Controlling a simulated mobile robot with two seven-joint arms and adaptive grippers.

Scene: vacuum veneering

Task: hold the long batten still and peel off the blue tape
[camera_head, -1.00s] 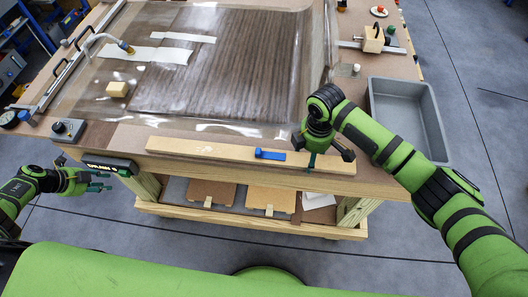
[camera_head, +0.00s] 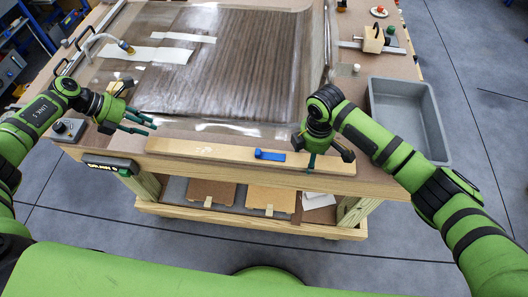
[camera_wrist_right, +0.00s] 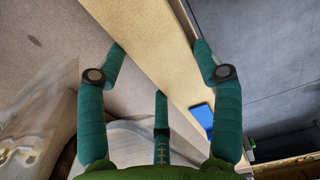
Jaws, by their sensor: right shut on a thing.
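The long batten (camera_head: 205,151) is a pale wooden strip lying along the table's front edge. The blue tape (camera_head: 269,155) sits on it, right of the middle, with one end looking raised. My right gripper (camera_head: 311,163) is shut on the batten near its right end. In the right wrist view the batten (camera_wrist_right: 150,50) runs diagonally between the fingers, and the blue tape (camera_wrist_right: 203,116) shows partly behind a finger. My left gripper (camera_head: 152,124) is open and empty, above the table near the batten's left end and apart from it.
A clear sheet covers a dark wood panel (camera_head: 220,75) behind the batten. Two pale strips (camera_head: 160,54) lie on the sheet. A grey bin (camera_head: 442,140) stands right of the table, and a small control box (camera_head: 66,130) sits at the table's left.

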